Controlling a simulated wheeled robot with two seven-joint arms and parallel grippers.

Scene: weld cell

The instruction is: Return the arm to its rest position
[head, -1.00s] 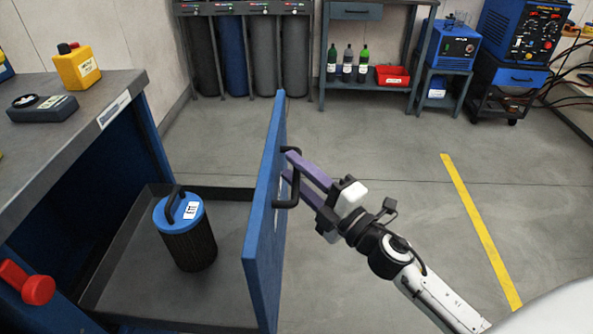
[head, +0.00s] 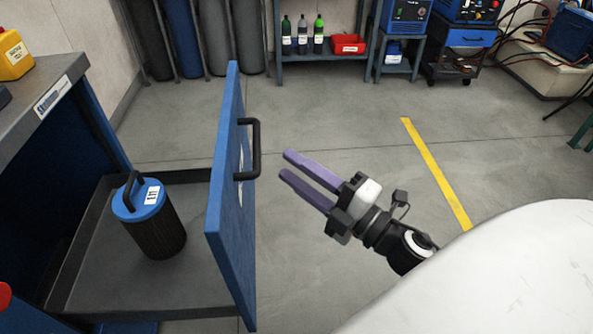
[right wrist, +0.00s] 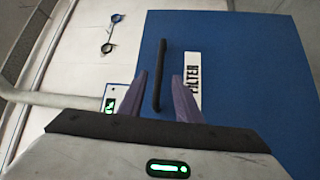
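My right gripper (head: 283,166) is in the head view, to the right of the blue drawer front (head: 228,200). Its two purple fingers are parted with nothing between them, and they are clear of the black drawer handle (head: 255,150). In the right wrist view the fingers (right wrist: 159,88) point toward the black handle (right wrist: 161,70) and the blue panel (right wrist: 225,60) with a "FILTER" label (right wrist: 193,85). My left gripper is not in view.
The drawer (head: 85,255) stands open and holds a dark filter canister (head: 157,235) with a blue top. A workbench (head: 40,90) is at the left. Gas cylinders (head: 210,40) and a shelf (head: 325,70) stand at the back. The floor (head: 350,130) right of the drawer is clear.

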